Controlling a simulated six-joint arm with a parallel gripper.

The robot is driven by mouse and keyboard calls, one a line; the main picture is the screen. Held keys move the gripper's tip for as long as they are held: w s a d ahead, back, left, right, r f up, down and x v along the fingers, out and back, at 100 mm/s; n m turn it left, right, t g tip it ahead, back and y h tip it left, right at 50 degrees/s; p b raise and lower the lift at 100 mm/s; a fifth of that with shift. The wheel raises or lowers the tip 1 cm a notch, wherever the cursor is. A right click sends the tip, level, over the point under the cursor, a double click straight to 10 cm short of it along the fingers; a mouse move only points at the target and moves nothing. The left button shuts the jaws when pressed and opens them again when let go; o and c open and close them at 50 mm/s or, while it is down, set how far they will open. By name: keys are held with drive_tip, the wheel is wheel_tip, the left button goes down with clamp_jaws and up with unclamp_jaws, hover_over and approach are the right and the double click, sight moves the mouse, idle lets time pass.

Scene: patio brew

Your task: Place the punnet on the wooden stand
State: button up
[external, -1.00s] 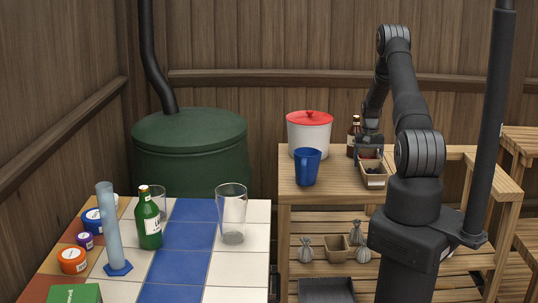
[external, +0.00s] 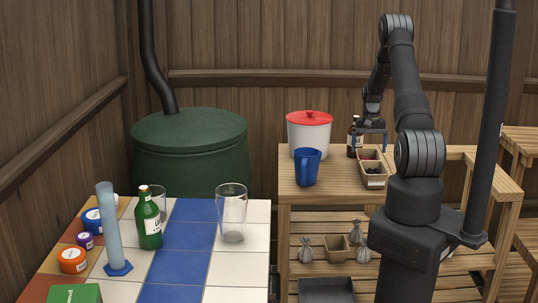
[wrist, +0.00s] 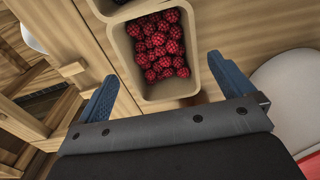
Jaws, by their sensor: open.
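A tan punnet of red raspberries (external: 368,154) stands upright on the top of the wooden stand (external: 338,182), and it shows large in the wrist view (wrist: 143,72). A second tan punnet with dark contents (external: 373,181) stands right in front of it; its edge shows at the top of the wrist view (wrist: 104,12). My gripper (external: 371,142) is open and empty, just above the raspberry punnet. In the wrist view my gripper's blue fingers (wrist: 162,78) are spread wide, one on either side of the punnet's near end, apart from it.
A white pot with a red lid (external: 309,136), a blue mug (external: 307,167) and a brown bottle (external: 353,138) stand close by on the stand. A tiled table with glasses is at left.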

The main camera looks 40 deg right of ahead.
wheel_tip(320, 180, up, 6)
drive_tip(key=shift+f, duration=0.1)
idle(0.4)
drive_tip(key=shift+f, duration=4.15)
